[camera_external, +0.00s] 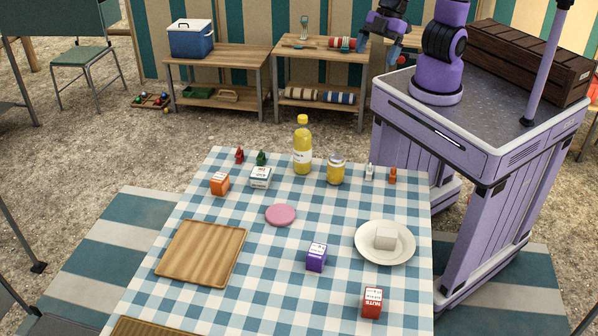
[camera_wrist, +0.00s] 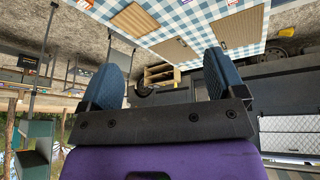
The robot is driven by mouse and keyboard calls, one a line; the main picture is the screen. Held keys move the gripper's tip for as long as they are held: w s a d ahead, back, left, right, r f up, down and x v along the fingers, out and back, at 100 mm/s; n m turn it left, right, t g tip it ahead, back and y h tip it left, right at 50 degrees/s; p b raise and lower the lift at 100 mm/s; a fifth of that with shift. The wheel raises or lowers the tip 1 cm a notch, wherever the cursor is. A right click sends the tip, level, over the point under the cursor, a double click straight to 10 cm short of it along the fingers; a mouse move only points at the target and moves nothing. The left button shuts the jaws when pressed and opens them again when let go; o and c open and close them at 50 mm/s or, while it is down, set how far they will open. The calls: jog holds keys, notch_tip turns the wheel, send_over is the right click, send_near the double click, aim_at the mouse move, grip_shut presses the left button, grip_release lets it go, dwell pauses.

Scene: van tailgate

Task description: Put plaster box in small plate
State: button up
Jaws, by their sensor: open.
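A small white box with dark print (camera_external: 261,178) lies near the table's far left; it may be the plaster box, but its label is too small to read. A round white plate (camera_external: 368,255) lies at the right of the table, with a plain white block (camera_external: 385,238) on it. A flat pink disc (camera_external: 280,214) lies near the middle, apart from the plate. My gripper (camera_external: 378,42) is raised beyond the table's far edge, away from these things. In the wrist view my gripper (camera_wrist: 165,82) is open, with nothing between its fingers.
A yellow bottle (camera_external: 302,150) and a jar (camera_external: 336,170) stand near the far edge. An orange box (camera_external: 220,184), a purple box (camera_external: 316,257), a red box (camera_external: 372,301) and a wooden board (camera_external: 203,252) are on the checked cloth. Clear cloth lies between them.

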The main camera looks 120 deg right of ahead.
jog(key=s+d+r+m, duration=0.2)
jog(key=s+d+r, duration=0.2)
jog(key=s, duration=0.5)
jog(key=s+d+r+m, duration=0.1)
jog(key=s+d+r, duration=0.3)
jog(key=s, duration=0.5)
notch_tip(320, 180, up, 2)
jog(key=shift+s+m+h, duration=0.4)
